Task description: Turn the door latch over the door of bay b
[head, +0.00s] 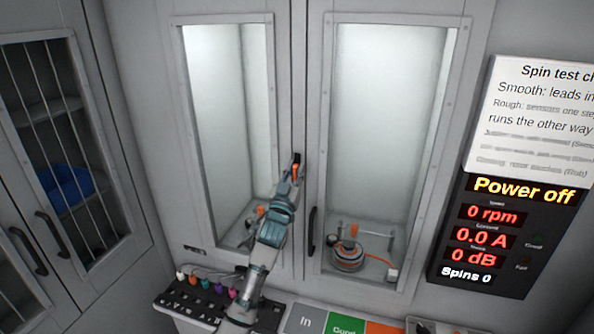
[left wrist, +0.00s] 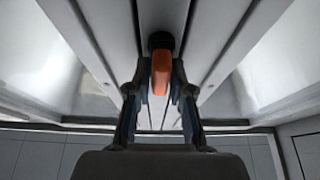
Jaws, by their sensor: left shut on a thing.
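The door latch (head: 295,168) has an orange handle on a black mount, on the frame strip between two glazed doors. Its handle looks roughly upright, below the mount. In the left wrist view the orange handle (left wrist: 162,74) sits between the two fingers of my left gripper (left wrist: 161,85), which is shut on it. My left gripper (head: 292,182) reaches up to the latch in the head view. The right bay door (head: 318,120) and left bay door (head: 178,100) both look closed. I cannot read which bay is b. My right gripper is not in view.
A hub motor (head: 347,257) stands in the right bay. My left arm partly hides the left bay. A black door handle (head: 311,232) is below the latch. A panel (head: 485,235) reads "Power off". Coloured knobs (head: 206,283) and an In/Good tray (head: 345,321) are below.

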